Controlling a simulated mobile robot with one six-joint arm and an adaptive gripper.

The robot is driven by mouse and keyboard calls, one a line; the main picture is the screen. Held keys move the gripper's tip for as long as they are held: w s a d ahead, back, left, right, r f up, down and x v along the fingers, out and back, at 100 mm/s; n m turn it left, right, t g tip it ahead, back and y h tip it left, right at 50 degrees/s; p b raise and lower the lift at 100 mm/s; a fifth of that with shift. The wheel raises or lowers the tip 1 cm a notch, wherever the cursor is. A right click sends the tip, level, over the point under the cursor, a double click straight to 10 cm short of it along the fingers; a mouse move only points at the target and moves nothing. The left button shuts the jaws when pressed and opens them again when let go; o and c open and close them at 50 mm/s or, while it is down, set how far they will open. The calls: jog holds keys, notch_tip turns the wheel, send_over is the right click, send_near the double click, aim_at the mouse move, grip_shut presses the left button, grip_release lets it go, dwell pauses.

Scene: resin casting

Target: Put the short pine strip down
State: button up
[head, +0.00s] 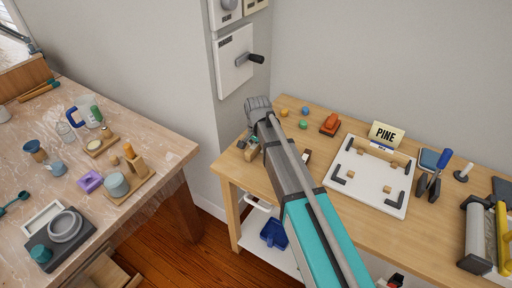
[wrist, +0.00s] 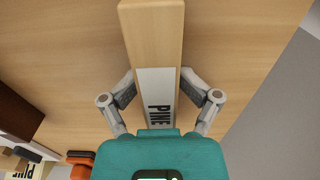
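The short pine strip (wrist: 152,38) is a pale wooden bar with a white label reading PINE, in the upper middle of the wrist view. My gripper (wrist: 158,92) has one finger on each long side of it, and both pads appear to touch the wood. The strip's lower end is hidden behind the teal gripper body. In the head view my gripper (head: 250,146) is small and partly hidden by my arm, over the left end of the wooden bench (head: 228,163). I cannot tell whether the strip touches the bench top.
A white board with black corner pieces (head: 352,199) lies on the bench, with a PINE sign (head: 386,134) behind it. An orange tool (head: 330,125) and several small coloured knobs sit at the back. A cluttered worktable (head: 150,215) stands left, across a gap.

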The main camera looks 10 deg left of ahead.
jog(key=shift+w+r, duration=0.15)
jog(key=shift+r, duration=0.05)
jog(key=shift+r+p, duration=0.15)
jog(key=shift+p, duration=0.2)
notch_tip(320, 180, up, 13)
jog(key=p, duration=1.2)
jog(key=shift+p, duration=0.35)
dwell(0.4)
jog(key=s+d+n, duration=0.1)
jog(key=s+d, duration=0.3)
jog(key=d, duration=0.7)
jog(key=s+d+n, duration=0.1)
jog(key=s+d, duration=0.4)
jog(key=d, duration=0.6)
jog(key=s+d+n, duration=0.1)
jog(key=s+d, duration=0.4)
jog(key=d, duration=0.5)
jog(key=shift+d+n, duration=0.4)
